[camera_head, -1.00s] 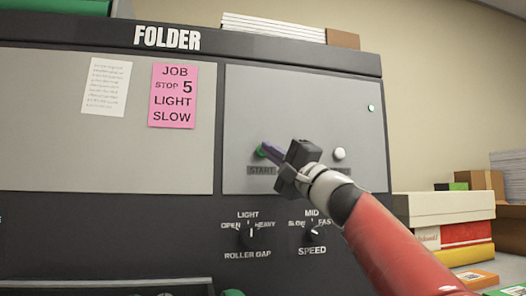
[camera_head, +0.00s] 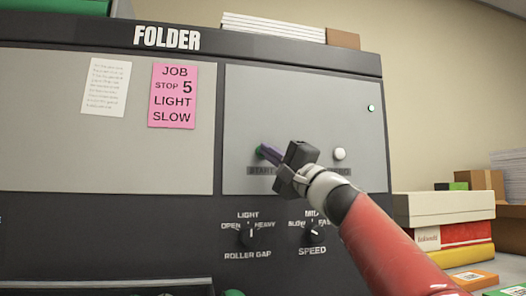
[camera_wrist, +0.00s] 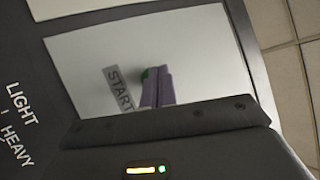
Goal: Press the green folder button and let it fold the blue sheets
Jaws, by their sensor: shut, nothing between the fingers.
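The folder machine (camera_head: 150,120) fills most of the head view, with a light grey control panel (camera_head: 300,105) on its right. The green START button (camera_head: 259,150) sits low on that panel, partly hidden by my fingers. My gripper (camera_head: 265,151) is shut and empty, its purple fingertips right at the green button. In the wrist view the closed fingers (camera_wrist: 158,88) overlap the green button (camera_wrist: 148,76), beside the START label (camera_wrist: 119,88). I cannot tell whether the tips touch it or how far it is pressed. No blue sheets are in view.
A white button (camera_head: 339,154) is to the right on the panel. The roller gap knob (camera_head: 251,236) and speed knob (camera_head: 314,233) are below. A pink job card (camera_head: 173,96) reads stop 5, light, slow. Boxes (camera_head: 445,208) stand to the right.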

